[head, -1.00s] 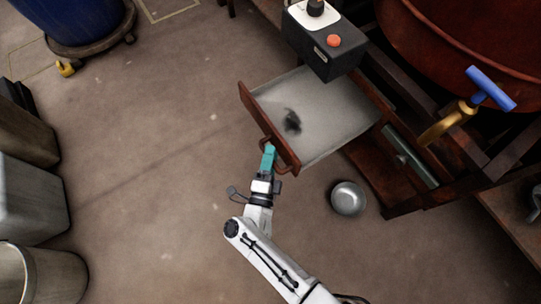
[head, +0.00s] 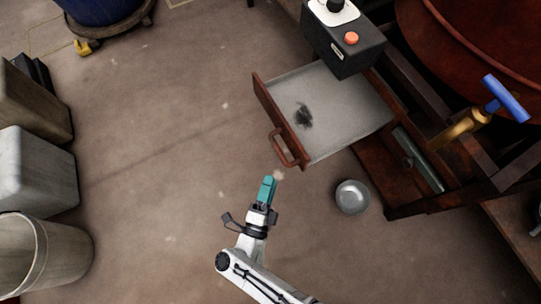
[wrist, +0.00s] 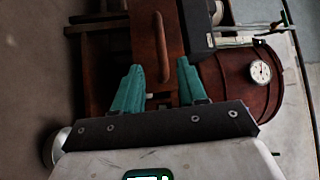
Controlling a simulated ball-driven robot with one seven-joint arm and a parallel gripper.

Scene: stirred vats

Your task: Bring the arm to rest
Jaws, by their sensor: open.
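My gripper (head: 268,187) is in the lower middle of the head view, with teal fingers and a white arm below it. It is empty and sits apart from the drawer handle (head: 284,149), just below it in the picture. In the wrist view my gripper (wrist: 158,85) shows two teal fingers spread apart, with the handle (wrist: 161,47) between and beyond them. The drawer (head: 340,110) is pulled open, with a dark patch or item (head: 303,115) inside that I cannot make out.
A metal bowl (head: 352,196) lies on the floor right of my gripper. A control box (head: 343,45) with an orange button stands above the drawer. A blue-handled tap (head: 505,98) is on the red vat (head: 480,40). Bins (head: 38,170) stand at left. The floor between is clear.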

